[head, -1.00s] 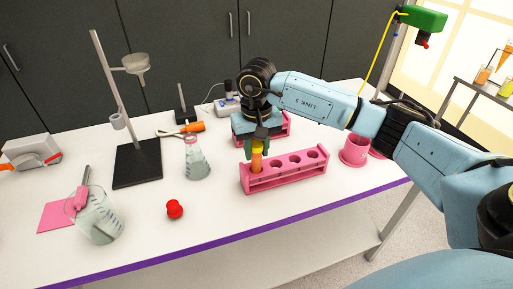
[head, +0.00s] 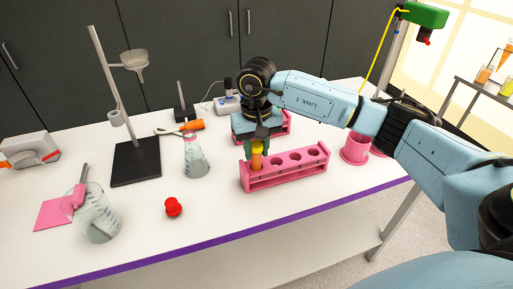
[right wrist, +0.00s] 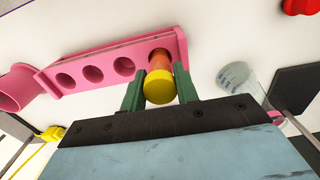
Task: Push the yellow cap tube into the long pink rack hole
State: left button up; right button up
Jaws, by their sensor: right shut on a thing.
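The yellow cap tube (head: 257,161) stands roughly upright at the left end hole of the long pink rack (head: 291,175). Its orange body meets the rack's top at that hole, and its lower end looks to be inside; how deep, I cannot tell. My right gripper (head: 257,146) is shut on the tube near its cap, just above the rack. In the right wrist view, the yellow cap (right wrist: 160,87) sits between the two green fingers (right wrist: 160,90), with the end hole behind it. The rack's other top holes look empty. My left gripper is not in view.
A red cap-like piece (head: 173,207) lies at the front of the table, left of the rack. A flask (head: 195,158) and a stand (head: 137,163) are further left. A pink cup (head: 355,149) stands right of the rack. Another pink rack (head: 284,125) is behind my gripper.

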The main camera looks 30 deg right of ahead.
jog(key=shift+f+b, duration=0.85)
jog(key=shift+f, duration=0.1)
jog(key=o, duration=1.1)
jog(key=shift+c, duration=0.2)
notch_tip(320, 180, up, 14)
jog(key=shift+f, duration=0.25)
jog(key=shift+s, duration=0.1)
